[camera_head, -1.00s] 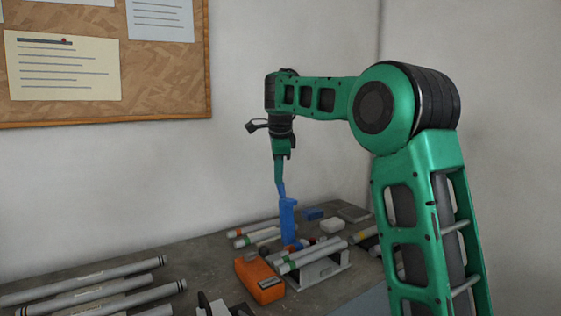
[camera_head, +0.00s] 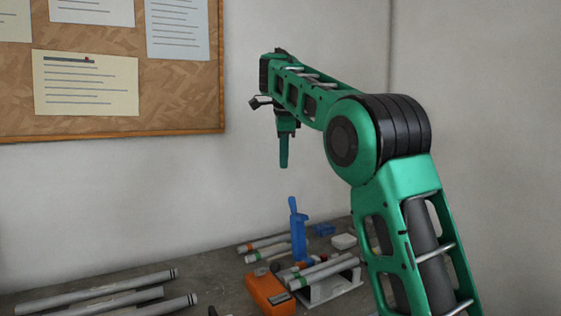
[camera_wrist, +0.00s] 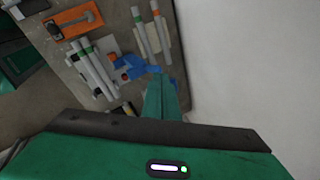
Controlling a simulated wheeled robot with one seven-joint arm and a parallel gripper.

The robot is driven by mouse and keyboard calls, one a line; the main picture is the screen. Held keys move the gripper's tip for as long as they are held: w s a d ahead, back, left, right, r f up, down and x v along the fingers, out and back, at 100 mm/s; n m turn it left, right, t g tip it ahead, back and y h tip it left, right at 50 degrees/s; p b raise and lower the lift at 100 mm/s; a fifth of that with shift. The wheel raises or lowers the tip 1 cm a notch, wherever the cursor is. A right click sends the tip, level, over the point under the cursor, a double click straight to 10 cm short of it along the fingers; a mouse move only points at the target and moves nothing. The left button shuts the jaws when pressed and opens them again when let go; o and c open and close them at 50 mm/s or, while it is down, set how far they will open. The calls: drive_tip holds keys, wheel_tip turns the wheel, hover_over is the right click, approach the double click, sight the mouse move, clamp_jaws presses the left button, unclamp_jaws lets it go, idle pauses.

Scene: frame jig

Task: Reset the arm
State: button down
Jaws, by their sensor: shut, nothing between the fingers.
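My gripper (camera_head: 284,163) hangs pointing down, well above the workbench, with its fingers closed together and nothing between them. In the wrist view its green fingers (camera_wrist: 162,97) reach out over the bench, apart from the objects below. A blue upright tool (camera_head: 298,232) stands on the bench below my gripper, with a clear gap between them. In the wrist view a blue thing (camera_wrist: 130,68) shows just beyond the fingers, partly hidden by them.
An orange device (camera_head: 268,291) lies beside a light metal jig (camera_head: 335,286) bearing grey tubes. More tubes (camera_head: 95,298) lie at the bench's left. A small blue block (camera_head: 324,229) and a white block (camera_head: 344,241) sit behind. A corkboard (camera_head: 180,100) hangs on the wall.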

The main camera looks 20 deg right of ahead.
drive_tip(key=shift+r, duration=0.2)
drive_tip(key=s+d+f+n+g, duration=0.1)
drive_tip(key=s+d+f+n, duration=0.2)
drive_tip(key=s+d+f, duration=0.5)
drive_tip(key=s+d+f+n+g, duration=0.25)
drive_tip(key=s+d+n, duration=0.2)
drive_tip(key=s, duration=0.85)
drive_tip(key=s+a+f+n, duration=0.2)
drive_tip(key=s+f+n, duration=0.1)
drive_tip(key=s+f, duration=0.7)
drive_tip(key=s+a+f+n+y, duration=0.1)
drive_tip(key=s+f+n, duration=0.3)
drive_tip(key=s+f, duration=0.6)
drive_tip(key=s+a, duration=0.1)
drive_tip(key=s, duration=0.6)
drive_tip(key=shift+s+f+y, duration=0.2)
drive_tip(key=shift+f+y, duration=0.05)
drive_tip(key=shift+y, duration=0.05)
drive_tip(key=shift+n+g, duration=0.25)
